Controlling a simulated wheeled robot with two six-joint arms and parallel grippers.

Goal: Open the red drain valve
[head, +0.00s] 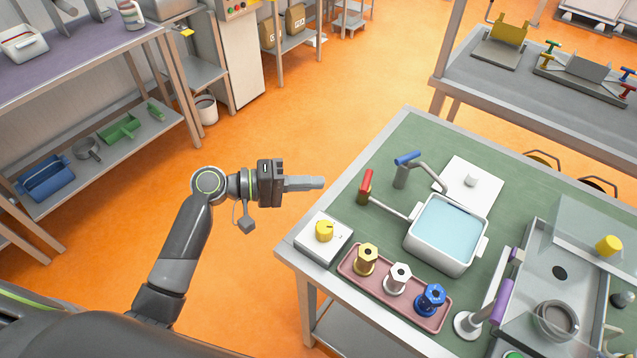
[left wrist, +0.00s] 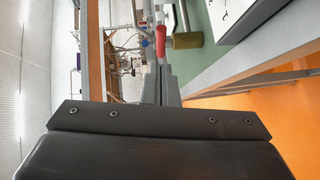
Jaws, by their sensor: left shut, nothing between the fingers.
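The red drain valve handle (head: 366,185) stands near the left edge of the green-topped table, with a pale pipe (head: 388,209) running from it to a white basin of blue water (head: 447,229). My left gripper (head: 321,183) is shut and empty, its fingers pointing right toward the red handle with a gap between them. In the left wrist view the red handle (left wrist: 160,40) shows just beyond the shut fingertips (left wrist: 164,64). My right gripper is not in view.
A blue-handled tap (head: 407,158) stands behind the basin. A white box with a yellow knob (head: 324,231) and a pink tray (head: 431,318) of fittings are in front. The table edge (head: 345,186) lies between my left gripper and the valve. Open floor surrounds my left arm.

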